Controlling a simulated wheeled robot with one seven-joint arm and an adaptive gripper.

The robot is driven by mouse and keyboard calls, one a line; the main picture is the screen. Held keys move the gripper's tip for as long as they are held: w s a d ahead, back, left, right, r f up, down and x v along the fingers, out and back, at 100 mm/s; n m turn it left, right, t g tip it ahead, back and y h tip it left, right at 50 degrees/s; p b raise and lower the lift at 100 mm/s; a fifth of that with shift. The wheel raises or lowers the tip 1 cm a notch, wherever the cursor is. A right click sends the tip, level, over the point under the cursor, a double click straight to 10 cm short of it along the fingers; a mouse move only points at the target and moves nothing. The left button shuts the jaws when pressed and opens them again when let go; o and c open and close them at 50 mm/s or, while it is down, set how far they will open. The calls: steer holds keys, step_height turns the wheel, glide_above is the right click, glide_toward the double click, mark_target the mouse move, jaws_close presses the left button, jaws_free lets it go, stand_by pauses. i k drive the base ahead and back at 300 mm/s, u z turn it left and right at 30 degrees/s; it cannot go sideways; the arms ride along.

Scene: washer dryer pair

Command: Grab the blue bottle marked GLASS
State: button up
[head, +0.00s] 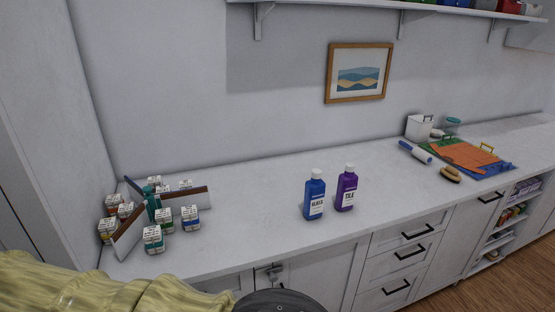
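A blue bottle marked GLASS (314,199) with a white cap stands upright on the white counter (260,222), near the middle of the head view. A purple bottle marked TILE (346,191), also white-capped, stands upright just to its right, with little space between them. Part of my arm shows at the bottom left, below the counter's front edge. My gripper's fingers are not in view.
At the left, several small labelled boxes (153,240) stand around brown-and-white divider panels (184,199). At the right are a blue roller (415,152), a brush (450,174), orange and blue mats (465,155) and a white bin (419,128). A shelf (380,8) hangs above.

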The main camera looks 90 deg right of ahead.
mark_target(314, 192)
steer(key=z, duration=3)
